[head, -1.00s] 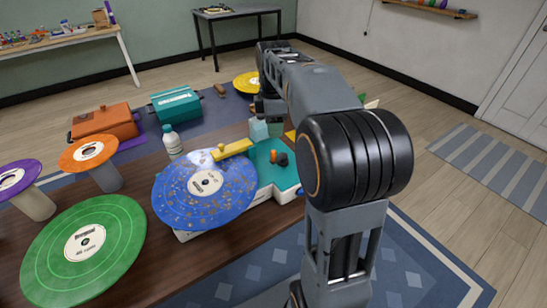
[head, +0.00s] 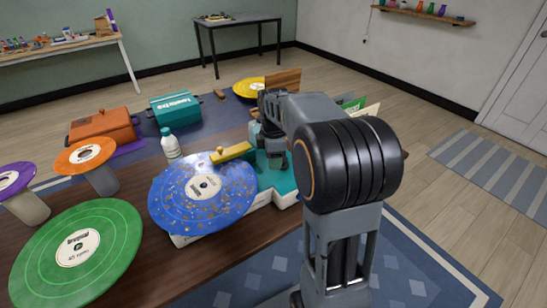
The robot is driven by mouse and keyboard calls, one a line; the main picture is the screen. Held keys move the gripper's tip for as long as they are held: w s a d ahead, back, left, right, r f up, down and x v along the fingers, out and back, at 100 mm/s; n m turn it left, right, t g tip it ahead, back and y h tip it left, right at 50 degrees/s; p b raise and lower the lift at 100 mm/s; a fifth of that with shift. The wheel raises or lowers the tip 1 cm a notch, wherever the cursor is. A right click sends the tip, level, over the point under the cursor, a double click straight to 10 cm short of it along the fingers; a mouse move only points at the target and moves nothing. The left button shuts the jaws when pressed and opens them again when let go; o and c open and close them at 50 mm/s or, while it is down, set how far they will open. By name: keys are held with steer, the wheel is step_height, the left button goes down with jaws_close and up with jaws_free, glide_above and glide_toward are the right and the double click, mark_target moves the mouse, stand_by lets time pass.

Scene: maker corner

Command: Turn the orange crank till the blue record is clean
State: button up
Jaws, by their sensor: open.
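The blue record (head: 190,208) lies on a white and teal machine (head: 284,184) on the brown table, and brown specks cover much of its face. A yellow arm (head: 233,153) reaches over the record's far edge. My gripper (head: 278,163) points down over the machine's teal top, right of the record, and is open. The orange crank cannot be made out now; my gripper covers the place where an orange part showed earlier. Whether the fingers are around or touching the crank cannot be told.
A white bottle (head: 171,146) stands behind the record. A green record (head: 76,252), an orange record (head: 85,155) and a purple record (head: 14,180) are on the left. Orange (head: 102,127) and teal (head: 174,107) cases stand farther back. Upright sleeves (head: 352,104) are behind my arm.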

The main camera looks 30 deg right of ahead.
jaws_close()
stand_by(0.3)
